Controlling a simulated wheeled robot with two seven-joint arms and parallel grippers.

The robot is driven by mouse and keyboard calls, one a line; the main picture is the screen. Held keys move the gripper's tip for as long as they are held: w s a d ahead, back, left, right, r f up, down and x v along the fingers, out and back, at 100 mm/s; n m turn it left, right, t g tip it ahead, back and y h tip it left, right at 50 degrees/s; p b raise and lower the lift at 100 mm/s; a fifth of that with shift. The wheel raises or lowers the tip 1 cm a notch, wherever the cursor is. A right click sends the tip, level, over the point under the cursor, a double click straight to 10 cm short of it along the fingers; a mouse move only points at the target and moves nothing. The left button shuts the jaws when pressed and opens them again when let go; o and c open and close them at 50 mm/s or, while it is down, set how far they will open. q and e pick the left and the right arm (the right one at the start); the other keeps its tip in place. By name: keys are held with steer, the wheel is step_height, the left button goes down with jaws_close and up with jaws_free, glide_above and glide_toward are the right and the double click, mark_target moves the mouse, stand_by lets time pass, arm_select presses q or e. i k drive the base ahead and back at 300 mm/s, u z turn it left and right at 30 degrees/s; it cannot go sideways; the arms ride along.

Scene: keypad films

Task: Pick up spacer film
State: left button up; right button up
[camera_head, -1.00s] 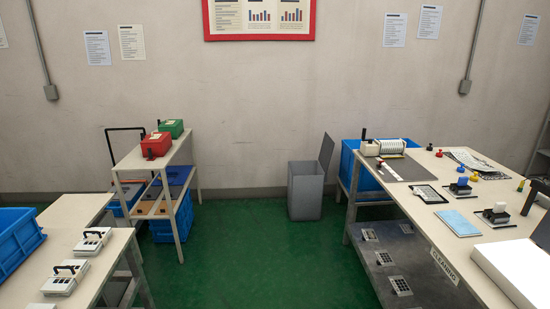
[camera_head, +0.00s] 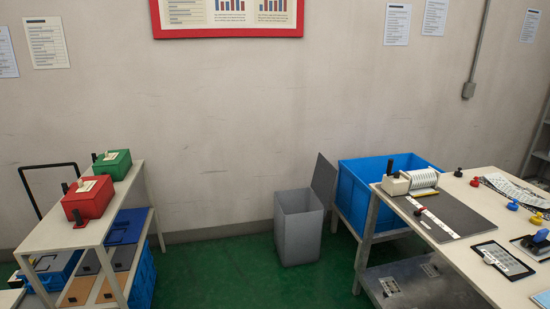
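I cannot make out for sure which thing is the spacer film. A dark-framed flat sheet with a light grid (camera_head: 503,260) lies on the right table, with a small light-coloured piece on it. A grey mat (camera_head: 452,212) lies on the same table with a white strip (camera_head: 436,223) across it. A roll device with a white roll (camera_head: 411,181) stands at the mat's back edge. Neither of my grippers shows in the view.
A grey bin with raised lid (camera_head: 299,228) stands on the green floor (camera_head: 225,275). A blue crate (camera_head: 370,190) sits behind the right table. The left stand (camera_head: 60,234) carries a red box (camera_head: 88,199) and a green box (camera_head: 112,164).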

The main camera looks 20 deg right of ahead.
mark_target(494, 254)
steer(key=z, duration=0.25)
steer(key=i, duration=1.95)
steer(key=z, duration=1.5)
steer(key=i, duration=1.25)
steer(key=z, duration=1.15)
